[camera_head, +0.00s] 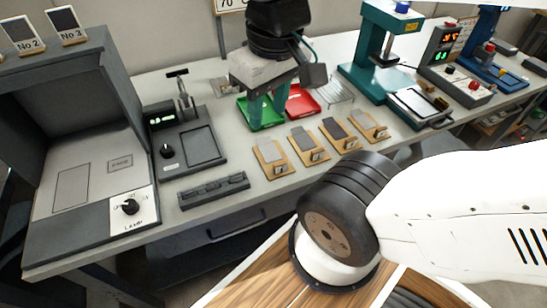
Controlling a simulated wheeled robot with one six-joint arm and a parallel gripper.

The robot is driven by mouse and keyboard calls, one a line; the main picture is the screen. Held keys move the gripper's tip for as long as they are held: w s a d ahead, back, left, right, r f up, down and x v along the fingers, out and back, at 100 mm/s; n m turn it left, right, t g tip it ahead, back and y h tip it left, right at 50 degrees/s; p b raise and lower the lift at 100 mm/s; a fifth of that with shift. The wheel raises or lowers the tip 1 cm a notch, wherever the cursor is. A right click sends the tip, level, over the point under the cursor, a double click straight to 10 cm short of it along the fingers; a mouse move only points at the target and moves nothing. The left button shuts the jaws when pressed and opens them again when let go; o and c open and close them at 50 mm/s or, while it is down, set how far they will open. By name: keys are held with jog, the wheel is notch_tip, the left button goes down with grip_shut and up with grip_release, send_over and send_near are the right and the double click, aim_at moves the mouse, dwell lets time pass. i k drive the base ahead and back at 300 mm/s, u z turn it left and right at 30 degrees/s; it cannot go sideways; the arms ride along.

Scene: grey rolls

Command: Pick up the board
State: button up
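Several small grey boards lie on tan wooden holders in a row along the front of the bench: one at the left (269,150), then a second (304,139), a third (335,127) and a fourth (363,118). Which one is the task's board is not clear. My gripper (267,119) hangs behind the left of the row, with its teal fingers pointing down in front of the green tray. The fingers look apart, with nothing seen between them. Their height above the bench is hard to judge.
A green tray (268,117) and a red tray (301,102) lie behind the row. A dark lamp booth (75,120) and a grey device (190,147) stand left. A teal press (376,50) stands right. A dark slotted block (213,190) lies near the front edge.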

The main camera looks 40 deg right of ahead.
aim_at(273, 155)
jog(key=z, duration=0.5)
jog(key=k, duration=0.95)
jog(key=u, duration=0.95)
jog(key=i, duration=0.45)
jog(key=z, duration=0.05)
